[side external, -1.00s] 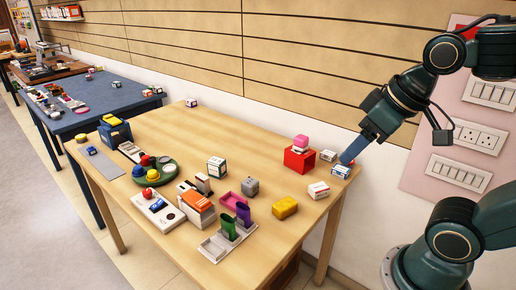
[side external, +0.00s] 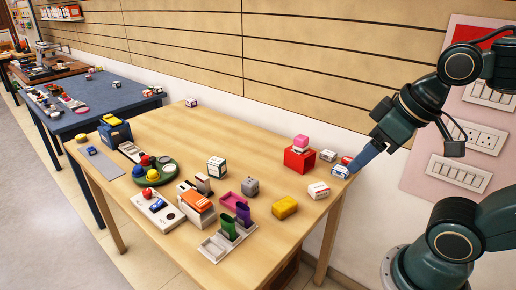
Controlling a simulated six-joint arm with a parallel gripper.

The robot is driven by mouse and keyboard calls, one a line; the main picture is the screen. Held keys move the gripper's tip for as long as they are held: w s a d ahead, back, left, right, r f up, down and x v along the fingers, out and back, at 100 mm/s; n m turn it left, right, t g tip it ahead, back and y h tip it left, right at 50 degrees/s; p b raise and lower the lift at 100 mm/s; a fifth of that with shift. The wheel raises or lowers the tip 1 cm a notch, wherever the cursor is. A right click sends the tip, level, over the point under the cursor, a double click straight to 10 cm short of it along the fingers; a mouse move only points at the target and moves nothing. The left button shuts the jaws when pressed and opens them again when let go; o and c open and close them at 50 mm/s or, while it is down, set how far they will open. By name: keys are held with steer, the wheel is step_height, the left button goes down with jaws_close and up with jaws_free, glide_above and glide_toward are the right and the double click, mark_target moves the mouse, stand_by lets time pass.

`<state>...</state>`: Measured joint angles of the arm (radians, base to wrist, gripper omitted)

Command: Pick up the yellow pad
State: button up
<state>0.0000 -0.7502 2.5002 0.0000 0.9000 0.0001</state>
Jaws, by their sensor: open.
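The yellow pad (side external: 285,207) lies flat on the wooden table (side external: 267,240), near its right front edge. Another yellow item (side external: 113,120) rests on top of a blue box at the table's far left end. My gripper (side external: 353,168) is at the table's right end, above and to the right of the pad and clear of it. It is open, with only one blue finger plainly seen. It overlaps a small blue and white box (side external: 340,171) in the picture; whether they touch I cannot tell.
A red box (side external: 299,160) with a pink block on top stands behind the pad. Small white boxes (side external: 318,190) stand near my gripper. A pink tray (side external: 234,202) and a grey compartment tray (side external: 214,248) lie left of the pad. The wall runs close behind the table.

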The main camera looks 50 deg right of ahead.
stand_by(0.3)
steer(key=shift+o, duration=0.7)
steer(key=shift+w, duration=0.1)
steer(key=n+g+y, duration=0.4)
steer(key=n+g, duration=0.1)
steer(key=n, duration=1.1)
glide_above(286, 203)
steer(key=s+d, duration=0.1)
steer(key=d, duration=0.4)
step_height(286, 203, down, 18)
steer(key=shift+f, duration=0.1)
steer(key=shift+a, duration=0.1)
steer(key=shift+x, duration=4.25)
